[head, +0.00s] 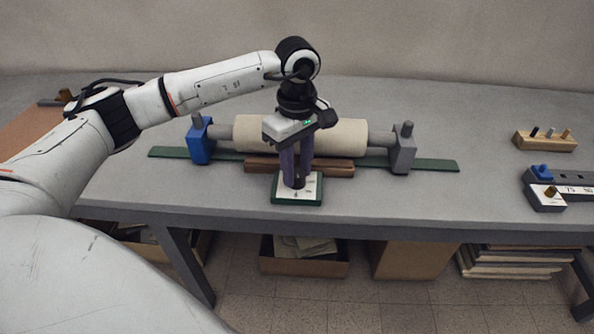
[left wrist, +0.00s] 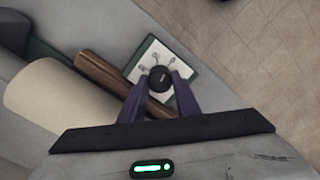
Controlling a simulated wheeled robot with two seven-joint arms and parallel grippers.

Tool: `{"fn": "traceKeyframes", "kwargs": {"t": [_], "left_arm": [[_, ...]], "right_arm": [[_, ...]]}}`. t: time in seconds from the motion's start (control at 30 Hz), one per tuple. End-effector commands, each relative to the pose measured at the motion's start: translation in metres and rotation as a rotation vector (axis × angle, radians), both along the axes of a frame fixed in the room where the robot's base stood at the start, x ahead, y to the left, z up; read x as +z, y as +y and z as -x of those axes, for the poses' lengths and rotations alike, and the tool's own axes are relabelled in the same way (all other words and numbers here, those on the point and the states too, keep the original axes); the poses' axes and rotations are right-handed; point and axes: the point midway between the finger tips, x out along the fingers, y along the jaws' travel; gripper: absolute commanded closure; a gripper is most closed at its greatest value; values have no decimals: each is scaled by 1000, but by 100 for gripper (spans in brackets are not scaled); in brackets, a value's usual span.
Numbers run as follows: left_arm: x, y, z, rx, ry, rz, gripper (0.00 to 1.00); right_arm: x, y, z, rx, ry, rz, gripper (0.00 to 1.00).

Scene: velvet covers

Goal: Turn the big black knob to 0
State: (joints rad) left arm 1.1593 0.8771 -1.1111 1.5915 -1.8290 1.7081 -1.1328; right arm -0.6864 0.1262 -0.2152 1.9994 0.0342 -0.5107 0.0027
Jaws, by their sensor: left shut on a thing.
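The big black knob (left wrist: 160,79) stands on a white dial plate (left wrist: 146,58) with dark markings and a green border. In the head view the plate (head: 313,190) lies near the table's front edge, and the knob is mostly hidden by my fingers. My left gripper (head: 298,184) points straight down over the plate and is shut on the knob. In the left wrist view its two purple fingers (left wrist: 160,90) sit on either side of the knob. The knob's pointer and the number it faces are too small to read. My right gripper is not in view.
A beige roll (head: 345,135) on a bar between a blue stand (head: 200,142) and a grey stand (head: 403,152) lies just behind the plate, with a brown wooden bar (head: 335,169) between. At right are a wooden peg block (head: 545,141) and a dark numbered fixture (head: 570,188).

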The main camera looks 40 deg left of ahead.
Motion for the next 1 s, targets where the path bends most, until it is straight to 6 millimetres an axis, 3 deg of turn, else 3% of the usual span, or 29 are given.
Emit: {"fn": "traceKeyframes", "kwargs": {"t": [0.4,1.0], "left_arm": [[2,-1,-1,-213,-6,2,93],[2,-1,-1,-253,-5,2,93]], "right_arm": [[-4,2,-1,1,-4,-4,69],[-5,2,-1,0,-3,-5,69]]}}
